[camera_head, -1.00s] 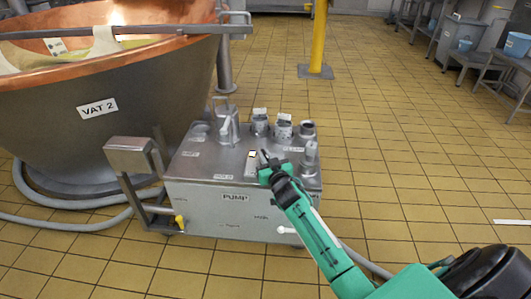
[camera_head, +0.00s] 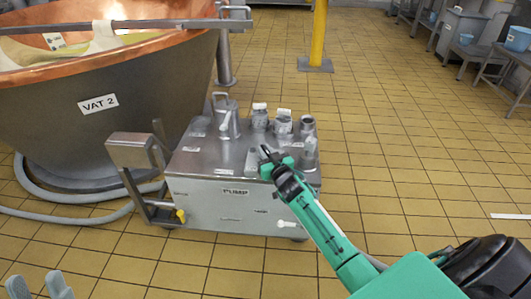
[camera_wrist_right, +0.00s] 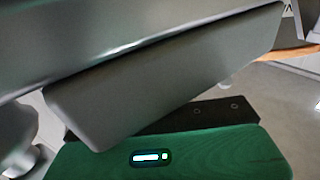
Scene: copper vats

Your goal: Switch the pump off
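The pump (camera_head: 235,210) is a grey metal box on the floor beside the vat, with the label PUMP on its front. Its top carries a lever handle, several capped fittings and small labels. A small light plate (camera_head: 251,160) on the top lies just left of my right gripper (camera_head: 266,153); I cannot make out a switch's position. My right gripper is over the top's right part, and touching cannot be told. The right wrist view is filled by close grey surfaces, so its opening is unclear. My left gripper (camera_head: 39,286) shows two separated fingers at the bottom left, empty.
Vat 2 (camera_head: 130,120), copper-rimmed, stands left and behind. A bracketed metal box (camera_head: 133,150) is at the pump's left. Grey hoses (camera_head: 75,220) lie on the floor. A yellow post (camera_head: 318,40) stands behind. Tiled floor to the right is clear.

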